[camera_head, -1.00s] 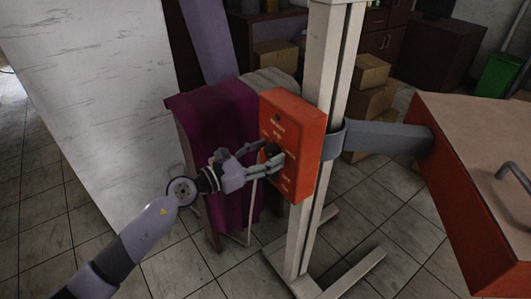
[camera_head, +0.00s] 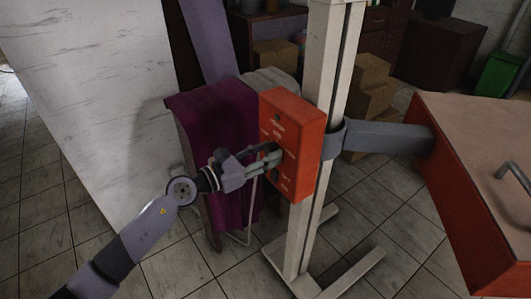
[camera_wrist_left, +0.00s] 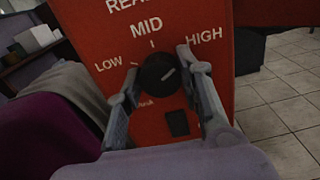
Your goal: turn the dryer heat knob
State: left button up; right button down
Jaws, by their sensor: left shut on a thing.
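The red dryer control box (camera_head: 307,165) is fixed to a pale upright post. My left gripper (camera_head: 270,157) reaches its front face from the left and hides the knob in the head view. In the left wrist view the round black heat knob (camera_wrist_left: 158,74) sits below the words LOW, MID and HIGH. Its pale pointer mark slants up and right, toward HIGH. My left gripper (camera_wrist_left: 157,82) has one finger on each side of the knob and is shut on it. My right gripper is not in view.
A black rocker switch (camera_wrist_left: 177,122) sits below the knob. The pale post (camera_head: 301,235) stands on floor legs. A grey arm joins it to a large red press (camera_head: 470,235) at right. A purple cloth (camera_head: 225,135) hangs behind my left arm. Cardboard boxes (camera_head: 368,105) stand behind.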

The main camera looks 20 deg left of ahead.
pick_arm(q)
jog(key=n+p, duration=0.3)
jog(key=n, duration=0.1)
jog(key=shift+r+n, duration=0.1)
jog(key=shift+n, duration=0.3)
jog(key=n+p, duration=0.4)
jog(key=n, duration=0.2)
jog(key=shift+w+a, duration=0.1)
jog(key=n+p, duration=0.3)
jog(key=n, duration=0.3)
jog(key=shift+n, duration=0.4)
jog(key=n, duration=0.1)
jog(key=n+p, duration=0.2)
jog(key=n, duration=0.1)
jog(key=shift+f, duration=0.25)
jog(key=shift+n+p, duration=0.35)
jog(key=shift+n, duration=0.55)
jog(key=shift+f+n, duration=0.1)
jog(key=shift+n, duration=0.2)
jog(key=o, duration=1.2)
jog(key=shift+c, duration=0.2)
